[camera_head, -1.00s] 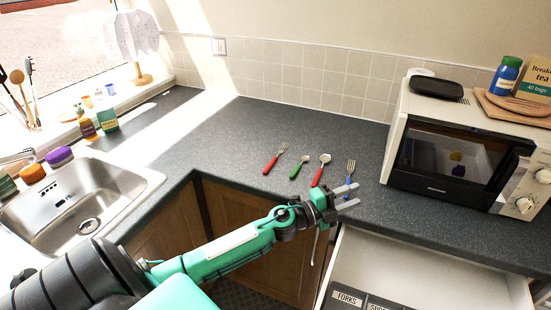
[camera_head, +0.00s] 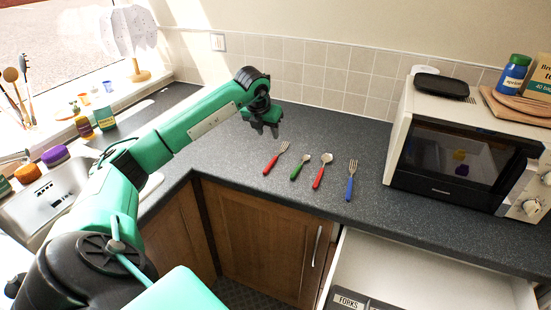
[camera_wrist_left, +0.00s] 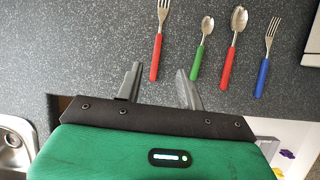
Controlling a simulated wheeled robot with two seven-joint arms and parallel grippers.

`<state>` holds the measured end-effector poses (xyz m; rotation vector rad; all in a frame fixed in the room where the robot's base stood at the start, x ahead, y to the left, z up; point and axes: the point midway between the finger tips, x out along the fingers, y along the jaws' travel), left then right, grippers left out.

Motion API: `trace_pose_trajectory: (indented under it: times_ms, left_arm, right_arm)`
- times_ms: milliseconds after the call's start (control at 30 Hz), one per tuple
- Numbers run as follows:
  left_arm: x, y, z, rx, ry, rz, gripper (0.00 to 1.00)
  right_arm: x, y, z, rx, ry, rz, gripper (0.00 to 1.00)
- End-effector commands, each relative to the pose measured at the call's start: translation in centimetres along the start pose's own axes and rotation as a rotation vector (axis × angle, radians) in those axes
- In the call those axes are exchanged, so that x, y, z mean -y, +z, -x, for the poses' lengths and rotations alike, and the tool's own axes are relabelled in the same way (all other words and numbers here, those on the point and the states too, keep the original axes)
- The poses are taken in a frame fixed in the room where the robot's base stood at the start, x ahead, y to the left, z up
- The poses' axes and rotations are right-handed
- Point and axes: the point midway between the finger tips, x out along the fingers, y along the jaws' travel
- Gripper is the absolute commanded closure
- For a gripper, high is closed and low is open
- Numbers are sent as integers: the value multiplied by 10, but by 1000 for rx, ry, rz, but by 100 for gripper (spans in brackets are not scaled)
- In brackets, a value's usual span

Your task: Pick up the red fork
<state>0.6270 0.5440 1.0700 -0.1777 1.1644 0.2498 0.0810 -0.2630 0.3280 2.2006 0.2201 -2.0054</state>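The red fork (camera_head: 271,164) lies on the grey counter, leftmost in the row of cutlery, with its metal tines pointing away from me. In the left wrist view the red fork (camera_wrist_left: 157,48) lies just beyond the fingertips, roughly in line with the gap between them. My left gripper (camera_head: 267,131) is above the counter, behind and slightly left of the fork, with its fingers pointing down. In the left wrist view the fingers of the left gripper (camera_wrist_left: 159,78) are apart with nothing between them. My right gripper is not in view.
A green-handled spoon (camera_head: 296,172), a red-handled spoon (camera_head: 318,178) and a blue fork (camera_head: 350,186) lie to the right. A white microwave (camera_head: 397,148) stands further right. An open drawer (camera_head: 400,262) with a FORKS label is below. The sink (camera_head: 42,205) is at left.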

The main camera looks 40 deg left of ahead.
Motion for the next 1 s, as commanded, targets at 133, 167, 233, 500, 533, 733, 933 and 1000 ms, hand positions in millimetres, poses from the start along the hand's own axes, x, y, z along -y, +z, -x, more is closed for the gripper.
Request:
trace_pose_trajectory:
  times_ms: [133,167,233,500,533,733,933,1000]
  left_arm:
    - [-4,0,-15,-9,15,6,62]
    - [-4,0,-21,-8,15,5,62]
    - [-3,0,-35,-9,12,5,62]
    - [-4,0,-78,-6,11,4,62]
    - [-4,0,-80,-5,11,4,62]
    - [-2,0,-94,-7,10,4,62]
    - [-2,0,-124,-7,9,4,62]
    - [-2,0,-131,-5,11,4,62]
  right_arm:
    - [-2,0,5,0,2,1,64]
    - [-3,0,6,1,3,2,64]
    - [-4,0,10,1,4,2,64]
    - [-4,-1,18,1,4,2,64]
    - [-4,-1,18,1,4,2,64]
    - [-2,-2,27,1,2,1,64]
    - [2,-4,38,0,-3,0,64]
    - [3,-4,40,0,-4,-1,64]
